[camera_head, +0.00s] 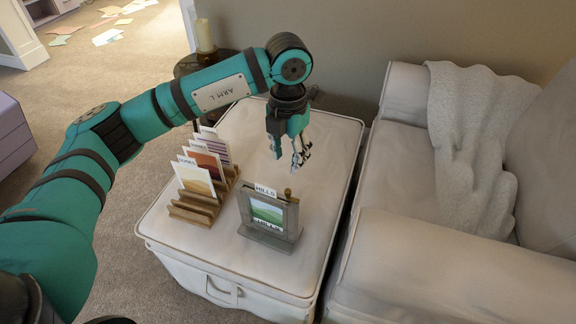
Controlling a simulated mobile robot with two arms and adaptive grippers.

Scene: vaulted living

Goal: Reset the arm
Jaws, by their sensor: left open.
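My left arm, teal with a label reading "ARM L", reaches in from the left over a pale padded ottoman (190,245). Its gripper (297,160) points down above the far right part of the ottoman. It is open, and no object shows between its fingers. It hangs behind and above a small wooden frame (270,245) with a green picture card (266,213) whose top reads "HILLS". The gripper appears apart from the frame. My right gripper is not in view.
A wooden rack (194,213) with several upright picture cards stands left of the frame. A pale sofa (400,260) with a draped throw (465,140) is close on the right. A dark round side table (190,66) with a candle (205,36) stands behind. Papers (108,37) lie on the carpet.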

